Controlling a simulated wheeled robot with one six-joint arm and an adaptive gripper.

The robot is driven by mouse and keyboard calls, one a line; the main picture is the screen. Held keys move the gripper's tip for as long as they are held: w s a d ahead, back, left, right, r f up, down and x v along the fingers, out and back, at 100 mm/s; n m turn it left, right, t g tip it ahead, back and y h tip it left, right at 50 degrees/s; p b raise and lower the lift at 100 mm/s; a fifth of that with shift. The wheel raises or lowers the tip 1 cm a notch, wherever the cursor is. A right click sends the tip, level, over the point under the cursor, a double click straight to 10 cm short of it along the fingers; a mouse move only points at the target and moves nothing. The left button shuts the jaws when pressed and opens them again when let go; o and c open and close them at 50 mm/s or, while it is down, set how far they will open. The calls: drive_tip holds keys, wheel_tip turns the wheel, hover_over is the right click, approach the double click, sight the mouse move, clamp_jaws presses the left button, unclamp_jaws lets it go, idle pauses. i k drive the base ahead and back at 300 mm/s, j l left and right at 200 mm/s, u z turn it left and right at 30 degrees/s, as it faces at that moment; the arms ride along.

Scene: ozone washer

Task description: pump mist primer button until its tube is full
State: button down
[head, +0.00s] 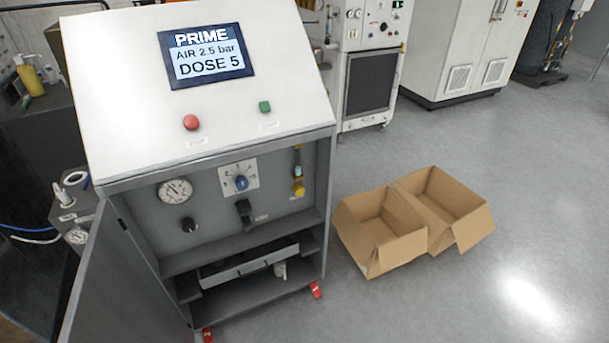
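The washer cabinet (205,145) stands in the head view with its front door swung open to the left. On the right of its inner panel is a small upright tube (298,164) with a yellow part at its top. A round yellow button (299,189), which looks like the primer button, sits just below it. The tube is too small to tell how full it is. The screen (206,56) reads PRIME, AIR 2.5 bar, DOSE 5. My gripper is not in view.
The panel also has a gauge (175,191), a black knob (189,225), a blue dial (241,182) and a black lever (244,211). The open door (125,285) fills the lower left. Two open cardboard boxes (380,245) (440,195) lie right of the cabinet.

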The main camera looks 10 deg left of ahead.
sight(298, 188)
drive_tip(key=i+j+u, duration=0.1)
drive_tip(key=i, duration=1.15)
